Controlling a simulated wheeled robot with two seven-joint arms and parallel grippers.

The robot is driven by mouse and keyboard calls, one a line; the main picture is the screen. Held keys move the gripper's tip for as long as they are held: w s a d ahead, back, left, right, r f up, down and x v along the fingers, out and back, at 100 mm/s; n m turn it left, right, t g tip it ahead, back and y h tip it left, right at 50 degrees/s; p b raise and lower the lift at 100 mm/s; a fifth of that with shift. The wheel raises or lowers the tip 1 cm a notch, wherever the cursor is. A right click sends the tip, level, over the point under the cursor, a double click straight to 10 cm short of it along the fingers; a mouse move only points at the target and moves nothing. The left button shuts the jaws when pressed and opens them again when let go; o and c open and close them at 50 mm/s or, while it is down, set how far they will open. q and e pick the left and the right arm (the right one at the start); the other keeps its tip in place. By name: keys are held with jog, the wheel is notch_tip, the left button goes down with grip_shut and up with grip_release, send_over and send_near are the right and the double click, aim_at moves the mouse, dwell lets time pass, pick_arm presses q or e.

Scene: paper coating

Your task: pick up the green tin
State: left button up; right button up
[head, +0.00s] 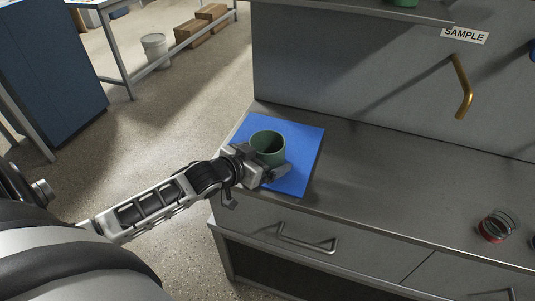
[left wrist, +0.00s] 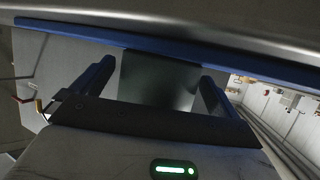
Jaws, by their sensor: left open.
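The green tin (head: 267,146) stands upright, open end up, on a blue mat (head: 310,140) at the left end of the grey worktop. My left gripper (head: 262,166) is low at the tin's near side, open, with its fingers spread to either side of the tin. In the left wrist view the tin (left wrist: 160,78) shows dark between the two blue fingers (left wrist: 96,74), with gaps visible beside it. Whether any finger touches the tin cannot be told. My right gripper is not in view.
A glass jar with red contents (head: 495,227) stands on the worktop at the right. A shelf (head: 370,8) overhangs the back, with a green item (head: 402,2) on it. A brass hook-like handle (head: 461,87) juts from the back panel. The worktop's middle is clear.

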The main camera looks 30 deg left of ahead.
pick_arm(q)
jog(key=shift+w+d+f, duration=0.1)
jog(key=shift+w+f, duration=0.1)
jog(key=shift+w, duration=0.3)
jog(key=c, duration=1.1)
jog(key=shift+r, duration=0.1)
